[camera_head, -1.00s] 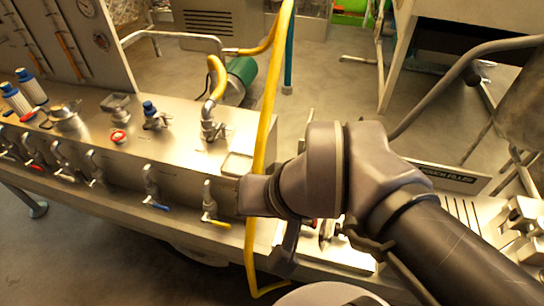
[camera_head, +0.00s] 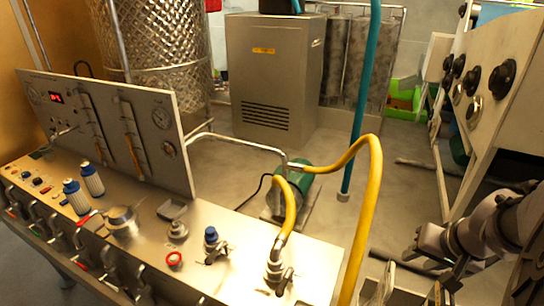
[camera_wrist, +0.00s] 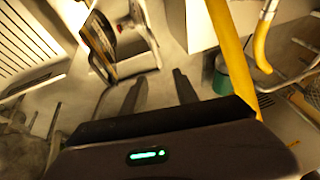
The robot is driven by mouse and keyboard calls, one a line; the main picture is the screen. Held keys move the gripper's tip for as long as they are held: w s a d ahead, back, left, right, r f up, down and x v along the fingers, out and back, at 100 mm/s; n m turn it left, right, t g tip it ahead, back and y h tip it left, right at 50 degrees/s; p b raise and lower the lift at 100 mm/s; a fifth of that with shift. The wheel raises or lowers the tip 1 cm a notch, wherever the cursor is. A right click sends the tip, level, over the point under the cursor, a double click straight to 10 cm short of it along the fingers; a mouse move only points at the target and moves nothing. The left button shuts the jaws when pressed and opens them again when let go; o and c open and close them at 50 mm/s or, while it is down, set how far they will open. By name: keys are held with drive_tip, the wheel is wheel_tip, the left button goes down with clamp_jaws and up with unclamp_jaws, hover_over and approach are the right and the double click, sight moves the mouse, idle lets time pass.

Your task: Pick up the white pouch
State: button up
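I cannot make out a white pouch in either view. My gripper (camera_wrist: 159,76) shows in the wrist view with its two dark fingers apart and nothing visible between them. Part of my arm shows at the lower right of the head view; the gripper's fingers cannot be made out there. In the wrist view, a dark panel in a metal frame (camera_wrist: 102,38) stands beyond the fingers, to the upper left.
In the head view, a steel control bench (camera_head: 150,235) with valves fills the lower left. A yellow hose (camera_head: 372,200) arches at its right end, near a green motor (camera_head: 297,185). A teal pipe (camera_head: 360,110) stands behind. A knobbed panel (camera_head: 497,70) is at right. Slats (camera_wrist: 28,38) show in the wrist view.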

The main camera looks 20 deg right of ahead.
drive_tip(key=b, duration=0.2)
approach(393, 276)
drive_tip(key=b+x, duration=0.3)
drive_tip(key=x, duration=0.7)
drive_tip(key=shift+w+d+f, duration=0.1)
drive_tip(key=shift+w+f, duration=0.1)
drive_tip(key=shift+f, duration=0.15)
drive_tip(key=shift+s+r, duration=0.1)
drive_tip(key=shift+c, duration=0.5)
clamp_jaws()
